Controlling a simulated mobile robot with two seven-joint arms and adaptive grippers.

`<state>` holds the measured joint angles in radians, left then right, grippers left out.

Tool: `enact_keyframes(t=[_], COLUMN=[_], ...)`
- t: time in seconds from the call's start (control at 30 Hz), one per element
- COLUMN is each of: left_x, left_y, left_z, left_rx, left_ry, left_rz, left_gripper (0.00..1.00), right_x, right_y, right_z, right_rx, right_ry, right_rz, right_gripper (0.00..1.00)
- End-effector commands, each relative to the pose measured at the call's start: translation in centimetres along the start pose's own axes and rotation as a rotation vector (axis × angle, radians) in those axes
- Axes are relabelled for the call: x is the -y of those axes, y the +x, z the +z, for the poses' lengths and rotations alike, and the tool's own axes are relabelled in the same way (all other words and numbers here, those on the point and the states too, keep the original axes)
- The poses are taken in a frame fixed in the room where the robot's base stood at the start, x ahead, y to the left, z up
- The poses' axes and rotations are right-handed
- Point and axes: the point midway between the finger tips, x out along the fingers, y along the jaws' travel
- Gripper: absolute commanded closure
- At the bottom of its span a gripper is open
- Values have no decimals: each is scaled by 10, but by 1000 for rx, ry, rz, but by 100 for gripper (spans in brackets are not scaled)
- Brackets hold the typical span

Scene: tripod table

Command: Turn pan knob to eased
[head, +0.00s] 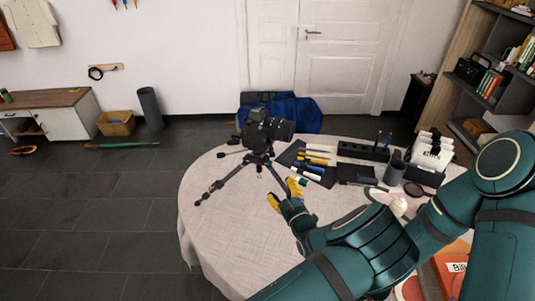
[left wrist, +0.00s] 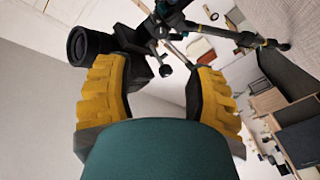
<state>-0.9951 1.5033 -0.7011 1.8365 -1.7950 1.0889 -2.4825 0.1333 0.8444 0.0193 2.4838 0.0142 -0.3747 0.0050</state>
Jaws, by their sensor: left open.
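A black camera (head: 266,130) sits on a small black tripod (head: 256,168) that stands on the round table. My left gripper (head: 284,193), with yellow finger pads, is open and empty, in front of the tripod and to its right. In the left wrist view the open fingers (left wrist: 160,68) point at the tripod head, with the camera lens (left wrist: 84,45) at upper left. A small dark knob (left wrist: 165,70) shows between the fingers, apart from both. I cannot tell whether it is the pan knob, nor read its setting. My right gripper is out of view.
The round table (head: 215,225) has a pale cloth, clear at its front left. Right of the tripod lie pens and markers on a dark mat (head: 318,172). A dark cup (head: 395,171) and a pen organizer (head: 363,151) stand beyond, at right.

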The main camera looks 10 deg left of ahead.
Motion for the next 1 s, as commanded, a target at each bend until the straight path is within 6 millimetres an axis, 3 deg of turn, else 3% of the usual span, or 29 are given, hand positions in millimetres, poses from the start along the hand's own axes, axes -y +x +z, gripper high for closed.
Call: enact_keyframes(t=[0.17, 0.7, 1.0], left_x=[2, 2, 2], left_y=[19, 117, 136], left_z=[0, 0, 0], left_rx=[-2, -1, 0], left_ry=[0, -3, -2], left_rz=[-3, -4, -3], left_gripper=[45, 45, 45], right_x=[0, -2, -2], right_y=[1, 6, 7], right_z=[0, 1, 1], right_rx=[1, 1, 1], right_ry=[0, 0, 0], right_rz=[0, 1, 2], right_gripper=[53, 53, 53])
